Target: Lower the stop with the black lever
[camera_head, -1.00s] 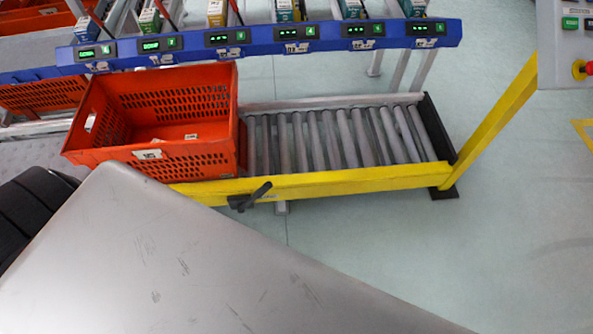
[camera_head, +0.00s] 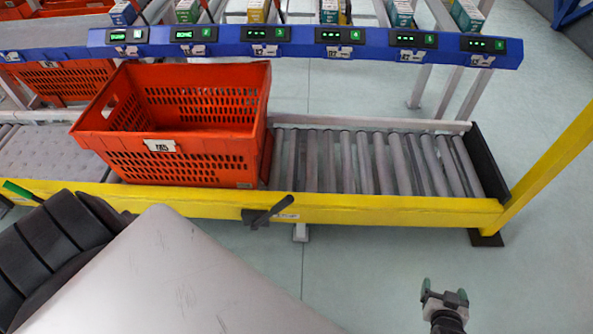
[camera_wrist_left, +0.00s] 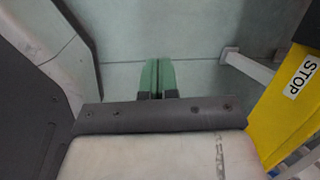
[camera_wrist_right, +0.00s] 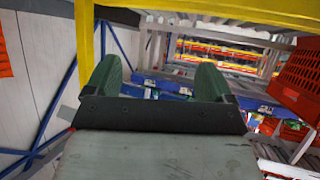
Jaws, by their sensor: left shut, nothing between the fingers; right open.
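The black lever (camera_head: 268,212) sits on the front of the yellow rail (camera_head: 370,210), its handle tilted up to the right. I cannot make out the stop itself. A yellow rail with a STOP label (camera_wrist_left: 301,77) shows at the right of the left wrist view. My left gripper (camera_wrist_left: 158,78) is shut and empty over the floor, apart from that rail. My right gripper (camera_head: 443,290) is open and empty, in front of the rail and well right of the lever. Its spread green fingers (camera_wrist_right: 158,82) show in the right wrist view.
An orange tote (camera_head: 185,150) stands on the conveyor, left of the bare rollers (camera_head: 375,165). A black end plate (camera_head: 490,165) closes the right end. A blue beam with displays (camera_head: 300,42) runs behind. The floor (camera_head: 400,255) before the rail is clear.

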